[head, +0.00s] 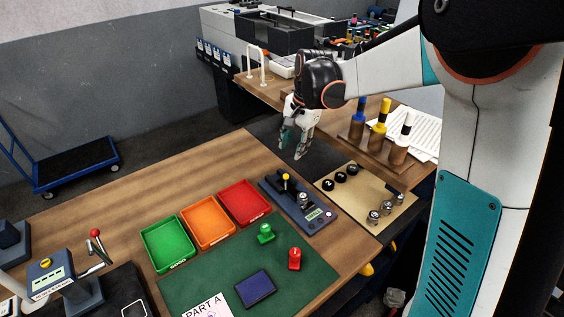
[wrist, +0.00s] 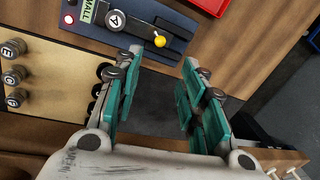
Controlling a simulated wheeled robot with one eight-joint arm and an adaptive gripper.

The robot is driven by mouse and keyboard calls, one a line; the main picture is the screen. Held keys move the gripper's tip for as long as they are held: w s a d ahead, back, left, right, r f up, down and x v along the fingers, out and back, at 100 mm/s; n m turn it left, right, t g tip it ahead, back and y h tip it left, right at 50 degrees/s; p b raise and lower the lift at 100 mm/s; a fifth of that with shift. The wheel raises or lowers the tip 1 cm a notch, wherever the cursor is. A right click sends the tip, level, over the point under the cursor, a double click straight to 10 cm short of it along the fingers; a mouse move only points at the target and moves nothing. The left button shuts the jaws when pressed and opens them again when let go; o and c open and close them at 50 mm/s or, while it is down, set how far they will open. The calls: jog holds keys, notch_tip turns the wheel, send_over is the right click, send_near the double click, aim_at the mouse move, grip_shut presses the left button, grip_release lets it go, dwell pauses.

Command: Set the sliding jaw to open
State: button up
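A blue gauge fixture (head: 314,216) stands on the wooden bench, with a small display and a metal cylinder (head: 304,200) on it. A yellow-topped knob (head: 285,178) rises at its far end and appears to be the sliding jaw's handle. The wrist view shows the fixture (wrist: 84,33) at the top, the cylinder (wrist: 116,20) between its jaws, and the yellow knob (wrist: 160,41) just beyond my fingertips. My gripper (head: 294,154) hangs above the dark mat behind the fixture.
Red (head: 244,202), orange (head: 208,227) and green (head: 167,245) trays lie left of the fixture. A tan board (head: 350,200) with black and metal pieces lies to the right. Capped posts (head: 380,125) stand behind. Green and red stamps (head: 295,260) stand in front.

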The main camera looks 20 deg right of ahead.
aim_at(286, 175)
jog(key=f+b, duration=0.1)
jog(key=f, duration=0.3)
jog(key=w+a+f+b, duration=0.1)
jog(key=f, duration=0.4)
jog(key=w+f+b, duration=0.1)
jog(key=f, duration=0.3)
jog(key=shift+w+a+f, duration=0.2)
jog(key=shift+f, duration=0.15)
grip_shut()
